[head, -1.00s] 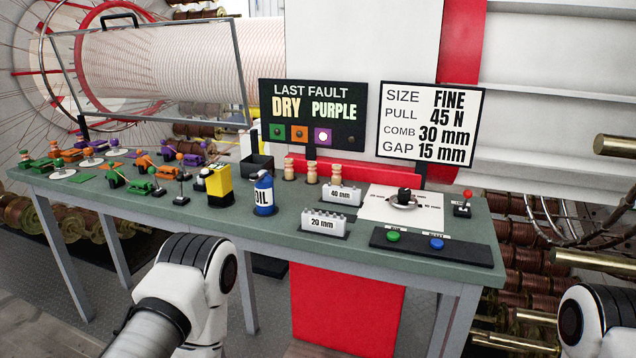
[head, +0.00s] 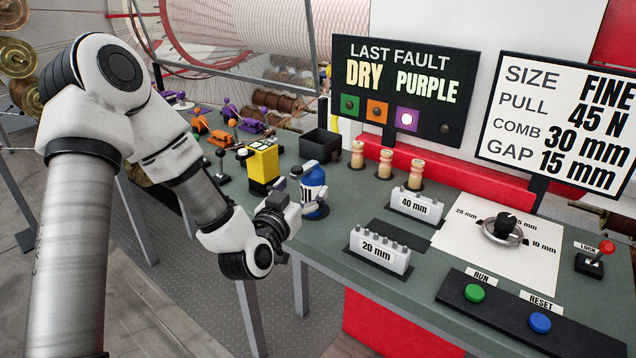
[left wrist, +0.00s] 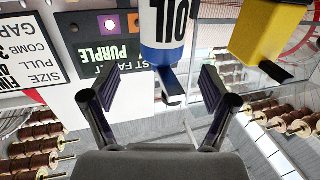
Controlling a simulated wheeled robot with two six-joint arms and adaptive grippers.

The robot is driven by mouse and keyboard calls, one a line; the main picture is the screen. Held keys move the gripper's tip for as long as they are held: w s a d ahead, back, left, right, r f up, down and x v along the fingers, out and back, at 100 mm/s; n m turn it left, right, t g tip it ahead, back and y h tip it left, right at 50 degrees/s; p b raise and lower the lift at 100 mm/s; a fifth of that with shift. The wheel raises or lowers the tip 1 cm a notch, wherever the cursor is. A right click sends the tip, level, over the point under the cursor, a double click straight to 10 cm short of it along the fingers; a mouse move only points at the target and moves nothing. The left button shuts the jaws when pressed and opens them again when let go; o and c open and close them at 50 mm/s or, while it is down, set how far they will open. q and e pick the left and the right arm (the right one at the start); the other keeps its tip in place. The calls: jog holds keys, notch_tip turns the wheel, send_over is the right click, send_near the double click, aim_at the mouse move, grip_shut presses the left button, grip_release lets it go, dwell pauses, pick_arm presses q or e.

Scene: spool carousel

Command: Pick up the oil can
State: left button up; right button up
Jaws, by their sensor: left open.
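The oil can (head: 313,184), a blue and white can with a dark part at its top, stands upright on the green bench. My left gripper (head: 287,196) is right beside its left side, overlapping it in the head view. In the left wrist view the oil can (left wrist: 164,40) fills the upper middle, upside down. The left gripper's two fingers (left wrist: 156,88) are spread wide, with a dark part of the can showing between the tips. Nothing is held, and I cannot tell whether a finger touches the can. My right gripper is not in view.
A yellow and black block (head: 263,165) stands just left of the can, and a black bin (head: 320,146) behind it. Wooden pegs (head: 385,163), the 40 mm block (head: 415,207) and the 20 mm block (head: 380,250) are to the right. The fault panel (head: 405,90) rises behind.

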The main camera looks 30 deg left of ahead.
aim_at(308, 180)
pick_arm(q)
jog(key=shift+w+a+r, duration=0.15)
jog(key=shift+w+r, duration=0.1)
jog(key=shift+w, duration=0.1)
jog(key=w, duration=0.1)
jog(key=w+p, duration=0.1)
jog(key=w, duration=0.1)
jog(key=w+a, duration=0.1)
jog(key=shift+w+f, duration=0.3)
jog(key=shift+s+r, duration=0.1)
jog(key=shift+s, duration=0.1)
jog(key=shift+c, duration=1)
jog(key=c, duration=1.2)
